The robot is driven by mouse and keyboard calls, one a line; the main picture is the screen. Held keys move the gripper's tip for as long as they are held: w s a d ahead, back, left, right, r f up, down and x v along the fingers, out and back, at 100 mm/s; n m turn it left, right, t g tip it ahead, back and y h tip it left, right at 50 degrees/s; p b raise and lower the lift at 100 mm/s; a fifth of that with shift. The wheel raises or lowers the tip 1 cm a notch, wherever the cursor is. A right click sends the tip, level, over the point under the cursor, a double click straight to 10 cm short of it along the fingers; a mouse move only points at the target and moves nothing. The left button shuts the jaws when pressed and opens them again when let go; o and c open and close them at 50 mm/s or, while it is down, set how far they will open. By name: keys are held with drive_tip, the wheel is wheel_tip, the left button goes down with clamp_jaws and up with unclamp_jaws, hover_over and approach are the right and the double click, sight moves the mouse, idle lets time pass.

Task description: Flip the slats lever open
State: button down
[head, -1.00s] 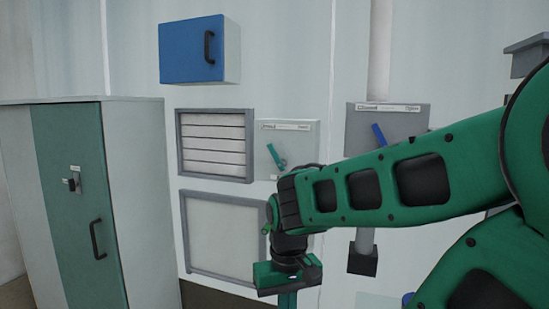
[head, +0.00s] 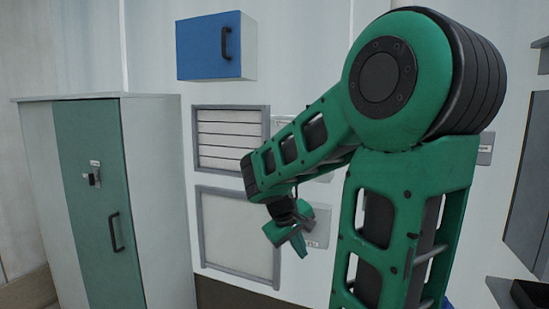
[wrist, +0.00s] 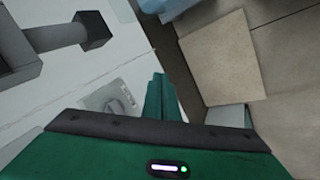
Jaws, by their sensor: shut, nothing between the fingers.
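The slatted vent (head: 232,140) is on the wall in the head view, with its slats looking flat. The pale lever panel (head: 283,122) beside it shows only in slivers around my arm. Its teal lever, seen in the earlier head view, is now hidden behind my arm. My gripper (head: 298,245) is shut and empty, low in front of the wall, below the lever panel and clear of it. In the wrist view my gripper's fingers (wrist: 160,97) are together and point past the wall towards the floor. No lever shows in the wrist view.
A small panel with a round knob (wrist: 119,106) is near my fingers; it also shows in the head view (head: 320,226). A framed blank panel (head: 238,235) lies below the vent. A blue box (head: 208,46) hangs above. A cabinet (head: 87,200) stands left.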

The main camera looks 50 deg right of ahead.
drive_tip(key=w+d+r+n+h, duration=0.3)
drive_tip(key=w+d+r+h, duration=0.1)
drive_tip(key=w, duration=0.3)
drive_tip(key=w+d+r+n+h, duration=0.2)
drive_tip(key=w+d+r+h, duration=0.15)
drive_tip(key=w+r, duration=0.2)
drive_tip(key=w+a+r+n+t+h, duration=0.2)
drive_tip(key=w+a+r+n+h, duration=0.2)
drive_tip(key=w+r, duration=0.5)
drive_tip(key=shift+w+a+r+n+t+h, duration=0.2)
drive_tip(key=shift+w+a+n+t+h, duration=0.15)
drive_tip(key=shift+w+n+h, duration=0.65)
drive_tip(key=shift+s+d, duration=0.1)
drive_tip(key=shift+s, duration=0.1)
drive_tip(key=s+d+r, duration=0.1)
drive_tip(key=d+r, duration=0.2)
drive_tip(key=d, duration=0.8)
drive_tip(key=shift+s, duration=0.25)
drive_tip(key=shift+r, duration=0.1)
